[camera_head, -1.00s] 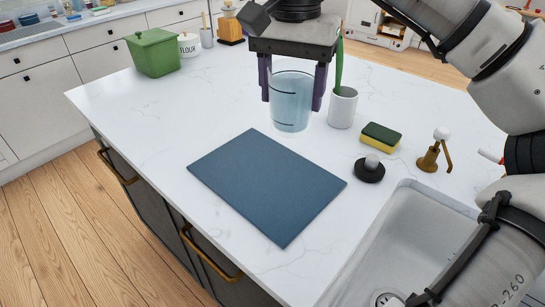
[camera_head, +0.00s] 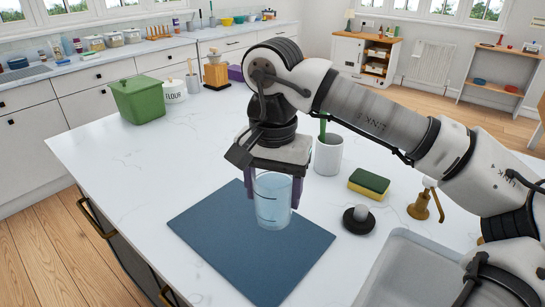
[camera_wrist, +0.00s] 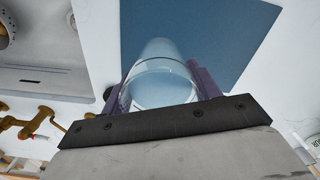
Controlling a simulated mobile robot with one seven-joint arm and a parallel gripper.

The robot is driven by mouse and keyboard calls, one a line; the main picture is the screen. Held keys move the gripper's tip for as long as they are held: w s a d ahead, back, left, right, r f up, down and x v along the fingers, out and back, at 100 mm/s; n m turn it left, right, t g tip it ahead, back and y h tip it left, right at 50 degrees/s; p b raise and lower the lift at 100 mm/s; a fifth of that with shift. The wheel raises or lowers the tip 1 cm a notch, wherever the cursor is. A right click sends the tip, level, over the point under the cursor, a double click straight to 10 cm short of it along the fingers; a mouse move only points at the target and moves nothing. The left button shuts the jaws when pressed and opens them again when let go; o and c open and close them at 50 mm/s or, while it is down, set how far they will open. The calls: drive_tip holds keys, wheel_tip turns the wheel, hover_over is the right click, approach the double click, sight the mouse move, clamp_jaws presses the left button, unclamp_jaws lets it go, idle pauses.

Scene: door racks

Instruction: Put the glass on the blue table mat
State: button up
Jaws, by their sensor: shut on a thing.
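The glass (camera_head: 272,203) is clear with dark marking lines and looks upright. My gripper (camera_head: 272,188) is shut around it, with a purple finger on each side. The blue table mat (camera_head: 245,262) lies flat on the white counter. In the head view the glass shows over the far part of the mat; I cannot tell whether its base touches the mat. In the wrist view the glass (camera_wrist: 160,75) sits between the fingers, with the mat (camera_wrist: 205,30) beyond it.
A white mug (camera_head: 328,155) with a green item stands right of my gripper. A sponge (camera_head: 369,183), a black round stopper (camera_head: 358,219), a brass tap (camera_head: 425,205) and a sink (camera_head: 400,265) lie further right. A green canister (camera_head: 138,100) stands back left.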

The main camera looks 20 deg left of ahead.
drive_tip(key=shift+f+p, duration=0.45)
drive_tip(key=shift+f, duration=3.7)
drive_tip(key=shift+f, duration=0.2)
drive_tip(key=o, duration=1.4)
drive_tip(key=shift+r, duration=0.1)
drive_tip(key=shift+r, duration=0.1)
wheel_tip(320, 180, up, 12)
drive_tip(key=shift+r+b, duration=0.1)
drive_tip(key=shift+b, duration=0.9)
